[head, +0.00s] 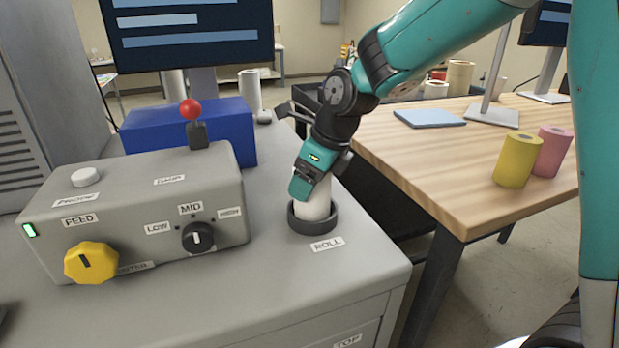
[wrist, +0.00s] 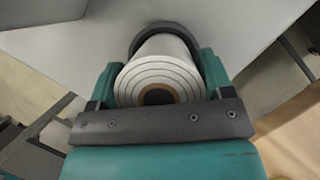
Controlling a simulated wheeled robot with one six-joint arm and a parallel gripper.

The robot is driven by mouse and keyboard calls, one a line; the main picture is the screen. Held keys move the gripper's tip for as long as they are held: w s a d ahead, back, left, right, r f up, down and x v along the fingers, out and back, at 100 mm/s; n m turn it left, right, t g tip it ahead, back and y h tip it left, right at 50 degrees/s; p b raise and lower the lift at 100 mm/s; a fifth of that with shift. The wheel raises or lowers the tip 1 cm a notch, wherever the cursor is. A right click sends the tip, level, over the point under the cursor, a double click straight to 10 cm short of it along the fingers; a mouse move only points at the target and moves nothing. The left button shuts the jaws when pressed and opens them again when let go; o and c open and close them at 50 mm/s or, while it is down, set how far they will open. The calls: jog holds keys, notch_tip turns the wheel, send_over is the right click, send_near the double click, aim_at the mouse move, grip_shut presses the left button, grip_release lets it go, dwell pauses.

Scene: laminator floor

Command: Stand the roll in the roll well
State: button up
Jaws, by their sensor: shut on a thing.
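The white roll (head: 313,204) stands upright inside the dark round roll well (head: 311,221) on the grey cabinet top, behind the ROLL label. My gripper (head: 307,186) is shut on the upper part of the roll from above. In the wrist view the roll (wrist: 158,82) shows its layered end and brown core between the two teal fingers. The dark rim of the well (wrist: 165,30) curves around the roll's far end. Whether the roll touches the bottom of the well is hidden.
A grey control box (head: 140,205) with a yellow FEED knob (head: 91,262) and a black selector knob (head: 198,237) stands left of the well. A blue box (head: 235,130) is behind it. A wooden table (head: 440,160) with yellow (head: 516,160) and pink rolls (head: 553,152) is at the right.

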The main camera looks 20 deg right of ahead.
jog(key=shift+f, duration=0.2)
jog(key=shift+f, duration=0.3)
jog(key=o, duration=1)
jog(key=shift+o, duration=0.2)
